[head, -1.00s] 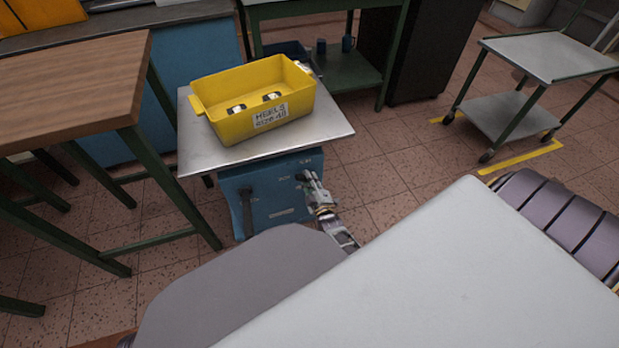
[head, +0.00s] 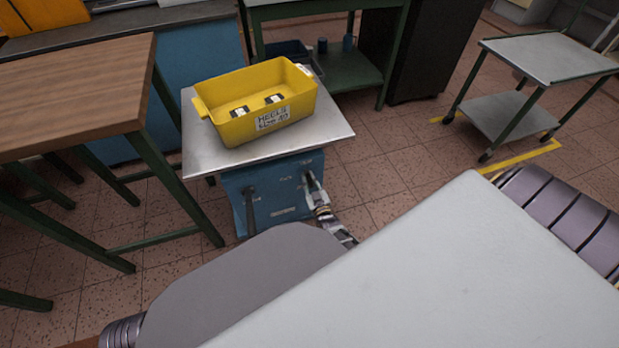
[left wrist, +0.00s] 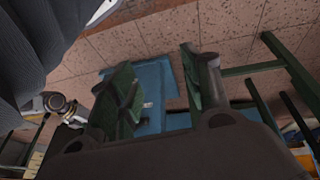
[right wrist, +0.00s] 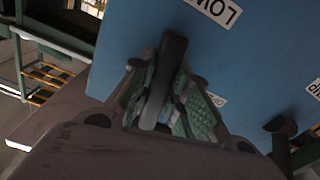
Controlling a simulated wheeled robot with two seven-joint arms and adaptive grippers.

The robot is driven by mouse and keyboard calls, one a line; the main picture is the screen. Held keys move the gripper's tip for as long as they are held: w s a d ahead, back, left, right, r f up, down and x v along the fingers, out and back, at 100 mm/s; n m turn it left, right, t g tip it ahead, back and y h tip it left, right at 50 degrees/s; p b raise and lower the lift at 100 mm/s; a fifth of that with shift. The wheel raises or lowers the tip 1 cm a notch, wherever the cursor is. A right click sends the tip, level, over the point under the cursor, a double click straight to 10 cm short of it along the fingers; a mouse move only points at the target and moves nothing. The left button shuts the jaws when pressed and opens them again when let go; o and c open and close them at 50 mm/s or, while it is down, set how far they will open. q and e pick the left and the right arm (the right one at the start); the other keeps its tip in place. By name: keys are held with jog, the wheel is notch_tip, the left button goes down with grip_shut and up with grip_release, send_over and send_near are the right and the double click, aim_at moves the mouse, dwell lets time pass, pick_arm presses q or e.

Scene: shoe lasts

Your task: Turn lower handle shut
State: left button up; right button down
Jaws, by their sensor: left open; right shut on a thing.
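A blue cabinet (head: 272,208) carries two dark handles on its front. My right gripper (head: 314,184) is at the right-hand handle. In the right wrist view its green-padded fingers (right wrist: 172,105) are shut around this dark bar handle (right wrist: 172,55), beside a white label starting "LOW" (right wrist: 219,11). The fingers hide part of the handle. The other dark handle (head: 249,205) hangs upright at the left of the front and is free. My left gripper (left wrist: 160,90) is open and empty, with the blue cabinet (left wrist: 155,85) beyond its fingers.
A yellow bin (head: 258,100) labelled heels stands on the cabinet's metal top (head: 325,125). A wooden-topped table (head: 75,95) is close on the left. A grey trolley (head: 545,58) stands at the right. Tiled floor (head: 390,170) is free right of the cabinet.

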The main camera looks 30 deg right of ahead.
jog(key=shift+a+m, duration=0.1)
jog(key=shift+m, duration=1)
jog(key=c, duration=1.4)
grip_release()
jog(key=shift+o, duration=0.2)
jog(key=v, duration=1.2)
